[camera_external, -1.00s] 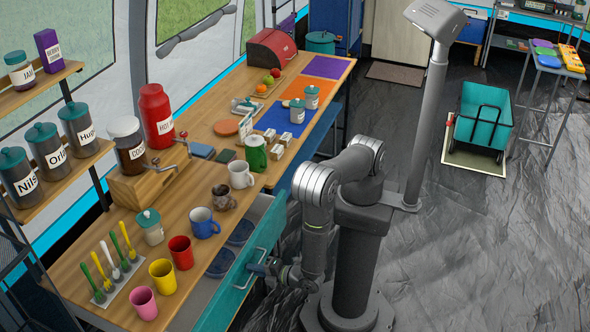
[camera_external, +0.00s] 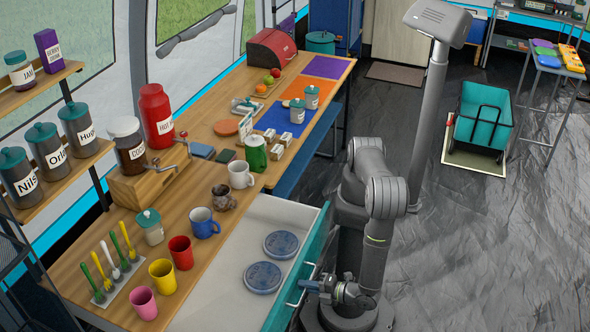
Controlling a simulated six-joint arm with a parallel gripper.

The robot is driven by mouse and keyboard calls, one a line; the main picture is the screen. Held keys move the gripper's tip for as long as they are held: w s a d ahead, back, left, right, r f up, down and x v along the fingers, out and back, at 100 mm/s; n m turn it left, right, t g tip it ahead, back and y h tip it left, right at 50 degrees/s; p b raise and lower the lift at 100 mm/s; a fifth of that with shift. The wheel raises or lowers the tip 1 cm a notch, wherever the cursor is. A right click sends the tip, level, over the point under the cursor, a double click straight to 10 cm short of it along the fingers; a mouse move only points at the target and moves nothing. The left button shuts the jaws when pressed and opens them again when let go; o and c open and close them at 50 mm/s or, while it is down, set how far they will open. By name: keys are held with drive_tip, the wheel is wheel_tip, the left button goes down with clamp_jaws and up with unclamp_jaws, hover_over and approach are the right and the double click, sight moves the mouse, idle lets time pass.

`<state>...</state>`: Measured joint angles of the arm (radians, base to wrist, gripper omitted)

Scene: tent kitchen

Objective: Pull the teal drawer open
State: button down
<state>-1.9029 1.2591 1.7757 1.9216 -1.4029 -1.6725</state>
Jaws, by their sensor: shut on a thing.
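The teal drawer (camera_external: 312,240) stands pulled well out from under the wooden counter, toward my base. Its pale inside shows, with two round blue lidded tins (camera_external: 281,244) lying in it, one behind the other. The drawer's bar handle (camera_external: 294,300) is on its outer front, low in the picture. My gripper (camera_external: 306,287) is at the handle and shut on it; the fingertips are small and partly hard to make out.
The counter (camera_external: 208,263) above the drawer holds several mugs, a spoon rack, jars and a green pot (camera_external: 255,154). A blue bench (camera_external: 318,143) stands under the counter's far part. My base stands close in front of the drawer. The dark floor (camera_external: 480,260) to the right is clear.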

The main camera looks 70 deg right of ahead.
idle(0.3)
drive_tip(key=c, duration=1.6)
unclamp_jaws()
drive_tip(key=shift+s, duration=0.1)
drive_tip(key=v, duration=1.7)
drive_tip(key=shift+s, duration=0.2)
drive_tip(key=x, duration=1.7)
drive_tip(key=shift+w, duration=0.25)
drive_tip(key=shift+s, duration=0.1)
drive_tip(key=v, duration=1.7)
drive_tip(key=shift+s, duration=0.15)
